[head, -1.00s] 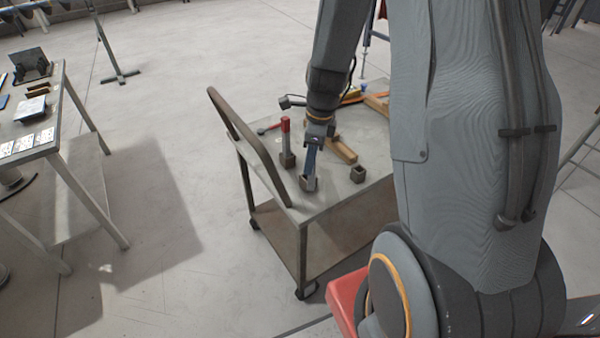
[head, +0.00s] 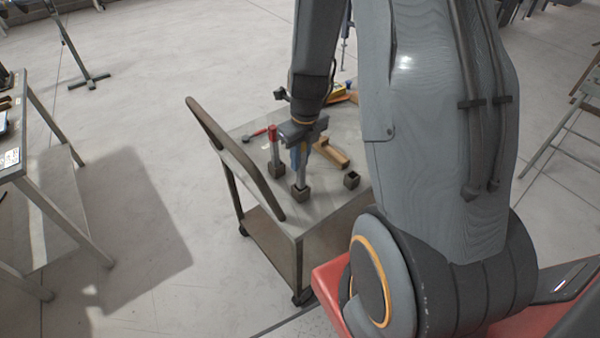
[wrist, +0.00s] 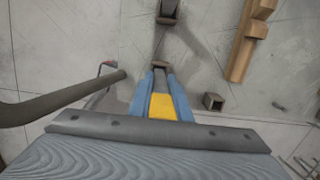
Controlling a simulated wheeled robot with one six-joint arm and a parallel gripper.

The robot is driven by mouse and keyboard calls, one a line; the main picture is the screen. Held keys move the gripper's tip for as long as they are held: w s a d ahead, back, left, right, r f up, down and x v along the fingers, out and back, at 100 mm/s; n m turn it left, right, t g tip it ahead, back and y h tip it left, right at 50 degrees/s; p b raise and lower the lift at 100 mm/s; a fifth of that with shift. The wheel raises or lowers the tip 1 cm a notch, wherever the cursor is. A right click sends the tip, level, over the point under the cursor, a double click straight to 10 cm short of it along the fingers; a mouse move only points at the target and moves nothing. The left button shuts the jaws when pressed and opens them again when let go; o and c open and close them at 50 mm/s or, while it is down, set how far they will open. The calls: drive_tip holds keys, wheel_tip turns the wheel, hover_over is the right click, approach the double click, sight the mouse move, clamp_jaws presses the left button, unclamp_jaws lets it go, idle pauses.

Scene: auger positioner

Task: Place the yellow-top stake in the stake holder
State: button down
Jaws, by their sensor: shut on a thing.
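My gripper (head: 300,155) is shut on the yellow-top stake (head: 302,176), whose grey shaft shows below the blue fingers in the head view. The yellow top (wrist: 162,105) shows between the fingers in the wrist view. The stake stands nearly upright, and its lower end meets the dark square stake holder (head: 300,193) near the cart's front left corner. I cannot tell how deep it sits inside. A red-top stake (head: 273,143) stands in another holder behind and left. A third, empty holder (head: 351,180) stands to the right; it also shows in the wrist view (wrist: 213,101).
The holders stand on a grey cart (head: 320,205) with a raised handle bar (head: 235,155) on its left. A red-handled tool (head: 255,134) lies at the back left. A table (head: 35,150) stands far left.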

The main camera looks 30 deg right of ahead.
sight(300, 171)
drive_tip(key=shift+f, duration=2.45)
drive_tip(key=shift+f+b, duration=0.15)
drive_tip(key=shift+b, duration=0.2)
drive_tip(key=c, duration=1.6)
unclamp_jaws()
drive_tip(key=shift+c, duration=0.2)
wheel_tip(300, 171, up, 12)
drive_tip(key=s, duration=0.1)
drive_tip(key=shift+s+d, duration=0.2)
drive_tip(key=shift+s, duration=0.05)
